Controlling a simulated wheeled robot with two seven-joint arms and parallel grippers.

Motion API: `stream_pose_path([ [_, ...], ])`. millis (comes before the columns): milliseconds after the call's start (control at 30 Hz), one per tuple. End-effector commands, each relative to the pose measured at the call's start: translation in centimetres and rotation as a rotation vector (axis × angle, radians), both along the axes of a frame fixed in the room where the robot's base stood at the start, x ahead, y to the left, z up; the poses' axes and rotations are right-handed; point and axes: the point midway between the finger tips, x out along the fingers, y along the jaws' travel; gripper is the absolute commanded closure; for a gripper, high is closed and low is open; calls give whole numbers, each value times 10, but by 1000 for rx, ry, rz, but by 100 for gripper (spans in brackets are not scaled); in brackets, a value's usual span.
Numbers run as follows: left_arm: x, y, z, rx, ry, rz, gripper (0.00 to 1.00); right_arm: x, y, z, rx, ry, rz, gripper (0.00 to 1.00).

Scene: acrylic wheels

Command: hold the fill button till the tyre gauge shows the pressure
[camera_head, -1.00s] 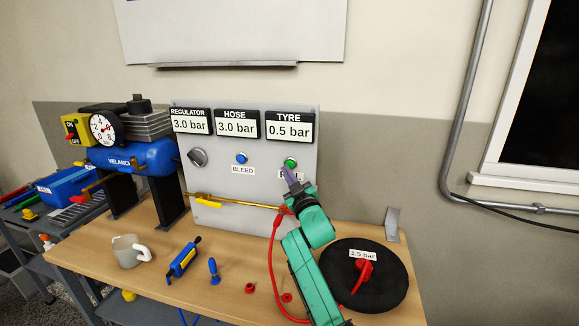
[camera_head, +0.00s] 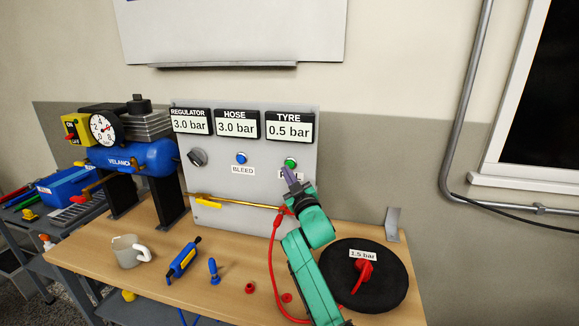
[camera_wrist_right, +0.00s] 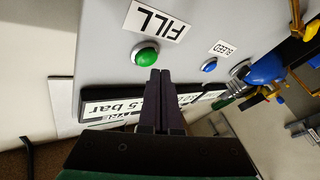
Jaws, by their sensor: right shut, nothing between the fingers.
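The green fill button (camera_head: 290,162) sits on the grey panel above its FILL label, which is partly hidden by my gripper. It also shows in the wrist view (camera_wrist_right: 145,56). My right gripper (camera_head: 287,170) is shut and empty, its fingertips just below the button; in the wrist view the tips (camera_wrist_right: 160,72) are beside it. I cannot tell whether they touch. The tyre gauge (camera_head: 289,127) reads 0.5 bar. The tyre (camera_head: 390,296) lies on the bench with a 1.5 bar tag (camera_head: 362,255). My left gripper is not in view.
The regulator (camera_head: 190,122) and hose (camera_head: 236,124) gauges read 3.0 bar. A blue bleed button (camera_head: 241,158) and a knob (camera_head: 197,157) are left of the fill button. A red hose (camera_head: 273,265) runs beside my arm. A mug (camera_head: 127,252) and blue tool (camera_head: 184,259) stand at front left.

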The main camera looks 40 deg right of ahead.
Motion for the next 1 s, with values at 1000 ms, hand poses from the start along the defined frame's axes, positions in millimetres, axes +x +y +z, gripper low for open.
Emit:
stream_pose_path([
  [1000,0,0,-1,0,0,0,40,5,-7,0,0,0,0,100],
])
